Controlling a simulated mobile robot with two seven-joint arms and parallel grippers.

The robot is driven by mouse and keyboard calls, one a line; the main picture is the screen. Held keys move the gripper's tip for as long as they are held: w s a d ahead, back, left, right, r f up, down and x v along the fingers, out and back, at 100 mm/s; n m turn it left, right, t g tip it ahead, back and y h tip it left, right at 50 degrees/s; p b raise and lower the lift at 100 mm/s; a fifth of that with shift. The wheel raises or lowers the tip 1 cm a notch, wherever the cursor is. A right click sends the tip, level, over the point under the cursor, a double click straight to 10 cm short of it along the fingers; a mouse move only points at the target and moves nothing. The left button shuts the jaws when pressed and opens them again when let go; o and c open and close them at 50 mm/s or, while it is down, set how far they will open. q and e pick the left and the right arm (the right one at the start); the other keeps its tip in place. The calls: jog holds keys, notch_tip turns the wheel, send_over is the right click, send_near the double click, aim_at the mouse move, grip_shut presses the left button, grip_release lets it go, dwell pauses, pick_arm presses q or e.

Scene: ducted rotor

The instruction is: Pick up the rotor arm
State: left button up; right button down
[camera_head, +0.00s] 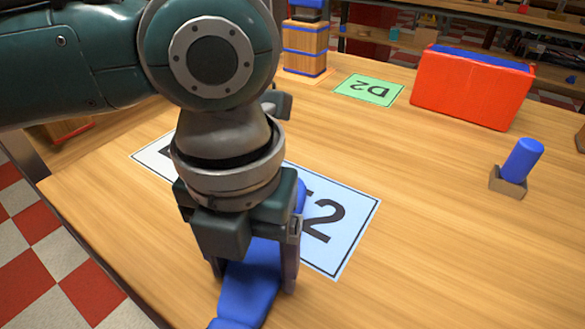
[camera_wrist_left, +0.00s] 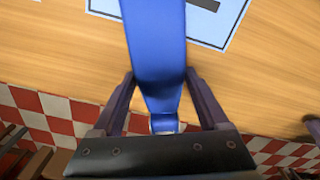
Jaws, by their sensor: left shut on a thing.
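The rotor arm (camera_head: 243,292) is a long blue piece. My left gripper (camera_head: 254,272) points down near the front of the wooden table and is shut on it, one finger on each side. In the left wrist view the rotor arm (camera_wrist_left: 158,55) runs from the top down between the fingers of the left gripper (camera_wrist_left: 160,82). Its near end reaches past the table edge in that view. Whether it touches the table or hangs just above it, I cannot tell. My left wrist hides part of it in the head view. My right gripper is not in view.
A blue sheet marked 2 (camera_head: 338,222) lies beside the gripper, and a green D2 sheet (camera_head: 369,89) lies farther back. A red box (camera_head: 470,92) stands at the back right. A blue cylinder (camera_head: 522,160) leans in a small holder (camera_head: 507,183).

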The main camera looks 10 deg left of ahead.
pick_arm(q)
grip_shut()
jog(key=shift+r, duration=0.1)
